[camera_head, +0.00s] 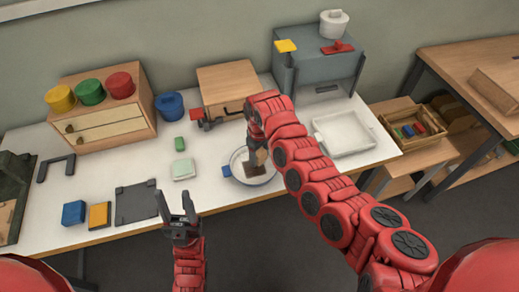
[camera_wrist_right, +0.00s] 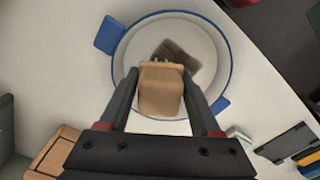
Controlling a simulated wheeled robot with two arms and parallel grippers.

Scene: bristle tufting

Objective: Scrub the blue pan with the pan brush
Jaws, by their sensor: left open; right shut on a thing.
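The blue pan (camera_head: 232,161) is a round pan with a pale inside, a blue rim and blue handles, on the white table. It also shows in the right wrist view (camera_wrist_right: 135,45). My right gripper (camera_head: 257,138) is over the pan, shut on the pan brush, a tan wooden block (camera_wrist_right: 160,92). The block also shows in the head view (camera_head: 261,157). A dark brown patch (camera_wrist_right: 181,58) shows in the pan beyond the block; I cannot tell if the brush touches it. My left gripper (camera_head: 178,207) is open and empty at the table's front edge.
A white tray (camera_head: 345,148) stands right of the pan. A wooden box (camera_head: 228,85) and a grey stand (camera_head: 318,70) are behind. A green block (camera_head: 180,143), a pale green block (camera_head: 183,169) and a dark plate (camera_head: 136,203) lie to the left.

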